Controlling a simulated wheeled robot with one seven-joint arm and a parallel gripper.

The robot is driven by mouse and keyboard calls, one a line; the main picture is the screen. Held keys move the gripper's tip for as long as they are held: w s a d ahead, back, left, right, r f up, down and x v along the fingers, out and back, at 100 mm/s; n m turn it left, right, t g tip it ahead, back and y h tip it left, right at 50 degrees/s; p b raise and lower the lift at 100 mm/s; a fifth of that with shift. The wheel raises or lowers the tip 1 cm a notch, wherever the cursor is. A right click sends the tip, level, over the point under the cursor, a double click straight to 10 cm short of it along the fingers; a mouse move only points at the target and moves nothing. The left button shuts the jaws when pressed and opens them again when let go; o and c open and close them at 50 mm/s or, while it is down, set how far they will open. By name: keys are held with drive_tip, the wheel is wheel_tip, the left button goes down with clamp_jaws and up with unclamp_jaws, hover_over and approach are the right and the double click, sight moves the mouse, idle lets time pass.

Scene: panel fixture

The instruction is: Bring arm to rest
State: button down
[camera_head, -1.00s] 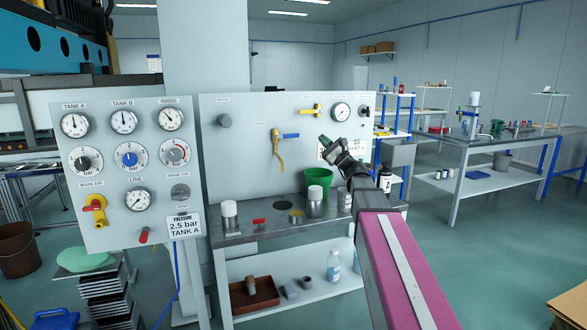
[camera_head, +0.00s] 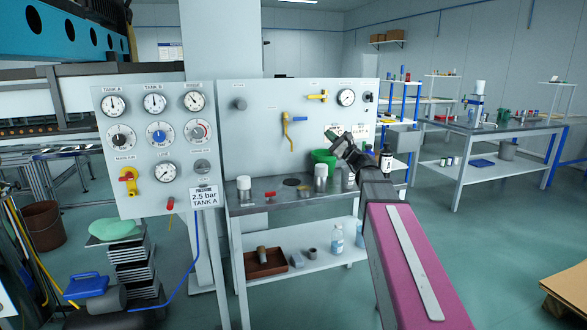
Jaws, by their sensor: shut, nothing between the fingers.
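My arm, with a magenta link, reaches up from the bottom right of the head view. My gripper (camera_head: 333,137) is at its far end, in front of the right part of the upright panel (camera_head: 262,130). It is shut and holds nothing. It appears just above and beside a green bucket (camera_head: 323,158) on the bench. I cannot tell the gap between the gripper and the panel. The bucket and a label on the panel are partly hidden behind the gripper and wrist.
A gauge panel (camera_head: 140,186) with several dials stands at the left. The bench (camera_head: 300,193) carries white-capped jars (camera_head: 243,187); its lower shelf holds a brown tray (camera_head: 265,270). A stack of plates (camera_head: 137,268) and a brown bucket (camera_head: 43,223) stand at lower left. Open floor (camera_head: 500,240) lies at right.

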drive_tip(key=s+a+f+n+g+h, duration=0.2)
drive_tip(key=s+f+n+g, duration=0.15)
drive_tip(key=f, duration=0.55)
drive_tip(key=s+a+f+n+g+h, duration=0.2)
drive_tip(key=s+f+g+h, duration=0.15)
drive_tip(key=f, duration=0.65)
drive_tip(key=s+a+f+n+g+h, duration=0.2)
drive_tip(key=s+f+n+g, duration=0.15)
drive_tip(key=f, duration=0.55)
drive_tip(key=s+d+f+n+g+h, duration=0.2)
drive_tip(key=s+d+f+h, duration=0.3)
drive_tip(key=s+f, duration=0.3)
drive_tip(key=s+d+f+n+g+h, duration=0.3)
drive_tip(key=s+d+f+h, duration=0.3)
drive_tip(key=s+f, duration=0.3)
wheel_tip(320, 180, down, 3)
drive_tip(key=shift+r+n, duration=0.15)
drive_tip(key=shift+n, duration=0.75)
